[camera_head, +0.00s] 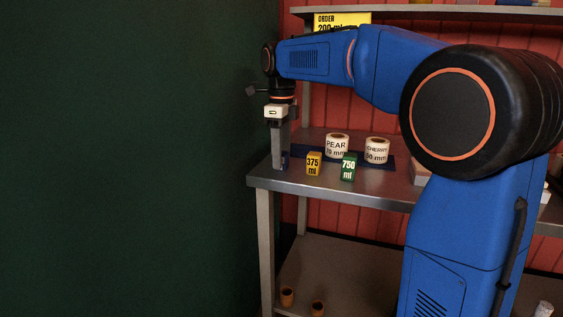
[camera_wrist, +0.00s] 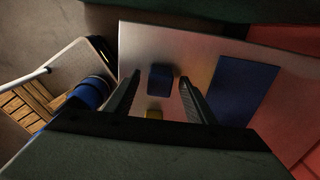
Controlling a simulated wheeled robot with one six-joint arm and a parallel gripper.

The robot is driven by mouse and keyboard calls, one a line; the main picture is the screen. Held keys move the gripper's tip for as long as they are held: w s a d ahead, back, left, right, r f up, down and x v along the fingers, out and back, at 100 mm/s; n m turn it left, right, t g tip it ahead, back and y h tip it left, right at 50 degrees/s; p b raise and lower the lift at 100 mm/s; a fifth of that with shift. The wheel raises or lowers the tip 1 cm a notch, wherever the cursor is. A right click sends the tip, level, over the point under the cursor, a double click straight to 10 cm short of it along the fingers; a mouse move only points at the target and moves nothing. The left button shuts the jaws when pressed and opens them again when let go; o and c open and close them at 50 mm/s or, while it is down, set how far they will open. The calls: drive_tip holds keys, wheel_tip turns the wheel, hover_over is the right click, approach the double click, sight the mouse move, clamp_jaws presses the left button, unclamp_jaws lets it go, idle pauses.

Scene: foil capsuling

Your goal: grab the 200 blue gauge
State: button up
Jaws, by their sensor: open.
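The blue gauge (camera_wrist: 160,78) is a small dark blue block on the steel bench. In the wrist view it lies between my two fingers, towards their tips, with a gap visible on each side. In the head view only a sliver of the blue gauge (camera_head: 286,160) shows beside my fingers, and its label cannot be read. My gripper (camera_head: 279,164) is open, points down and is low over the left end of the bench. The yellow 375 ml gauge (camera_head: 314,164) and the green 750 ml gauge (camera_head: 348,167) stand to its right.
Rolls marked PEAR (camera_head: 337,146) and CHERRY (camera_head: 377,151) stand behind the gauges by a dark blue mat (camera_wrist: 243,90). The yellow gauge (camera_wrist: 154,114) is close to my gripper. A yellow order sign (camera_head: 342,20) reads 200 ml. The bench's left edge (camera_head: 258,180) is near.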

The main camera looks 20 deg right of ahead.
drive_tip(key=shift+f, duration=0.3)
drive_tip(key=shift+c, duration=0.6)
drive_tip(key=c, duration=1)
drive_tip(key=shift+c, duration=0.2)
